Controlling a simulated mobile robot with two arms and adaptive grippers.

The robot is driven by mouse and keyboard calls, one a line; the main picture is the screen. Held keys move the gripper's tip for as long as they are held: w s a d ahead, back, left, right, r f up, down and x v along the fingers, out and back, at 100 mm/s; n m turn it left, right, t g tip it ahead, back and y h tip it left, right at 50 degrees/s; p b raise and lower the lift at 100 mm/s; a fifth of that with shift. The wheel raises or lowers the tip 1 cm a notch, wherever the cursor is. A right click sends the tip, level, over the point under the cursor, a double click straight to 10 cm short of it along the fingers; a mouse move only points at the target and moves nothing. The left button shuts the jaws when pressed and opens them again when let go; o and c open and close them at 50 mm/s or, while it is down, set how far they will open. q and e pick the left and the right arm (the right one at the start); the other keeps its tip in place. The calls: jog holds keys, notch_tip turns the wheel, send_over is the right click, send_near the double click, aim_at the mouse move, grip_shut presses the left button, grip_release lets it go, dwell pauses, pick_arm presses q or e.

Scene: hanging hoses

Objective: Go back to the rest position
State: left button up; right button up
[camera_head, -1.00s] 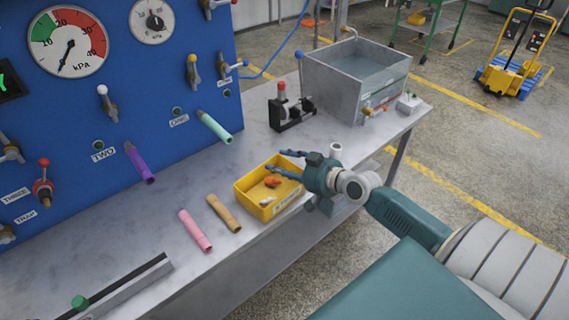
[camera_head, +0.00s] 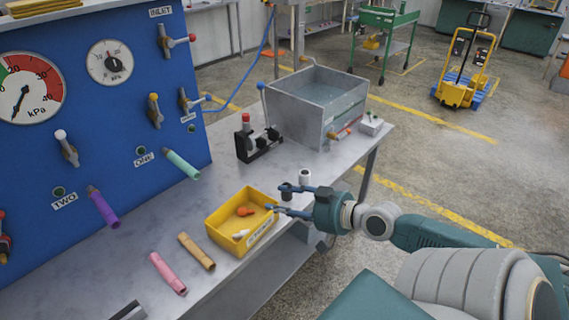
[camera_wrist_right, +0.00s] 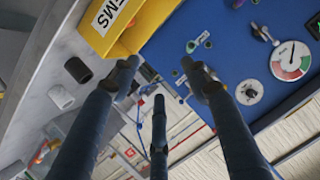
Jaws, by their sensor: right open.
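My right gripper (camera_head: 276,198) is open and empty at the right end of the yellow bin (camera_head: 213,233), near its rim; whether it touches is unclear. Its spread fingers also show in the right wrist view (camera_wrist_right: 160,78), with nothing between them. The bin holds small orange (camera_head: 245,211) and white (camera_head: 240,234) pieces. A purple hose (camera_head: 103,207) hangs at the TWO port and a mint hose (camera_head: 182,164) at the ONE port. A tan hose (camera_head: 197,251) and a pink hose (camera_head: 168,272) lie on the bench. My left gripper is not in view.
A grey water tank (camera_head: 295,113) and a black fixture with a red knob (camera_head: 258,145) are farther back on the bench. The blue gauge panel (camera_head: 150,90) stands at left.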

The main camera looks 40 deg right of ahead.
jog(key=shift+s, duration=0.1)
dwell(0.5)
jog(key=s+d+f+m+g+h+b, duration=0.15)
jog(key=s+d+f, duration=0.35)
jog(key=f, duration=0.8)
jog(key=s+d+f+g+h, duration=0.25)
jog(key=s+d+f, duration=0.2)
jog(key=f, duration=0.85)
jog(key=s+a+f+g, duration=0.2)
jog(key=s+f, duration=0.5)
jog(key=f, duration=0.4)
jog(key=s+a+f+n+g+y+b, duration=0.1)
jog(key=s+a+f+n+g, duration=0.4)
jog(key=s+a+f, duration=1.7)
jog(key=a+g+b, duration=0.1)
jog(key=a, duration=0.1)
jog(key=shift+a+f+n, duration=0.35)
jog(key=shift+a, duration=0.05)
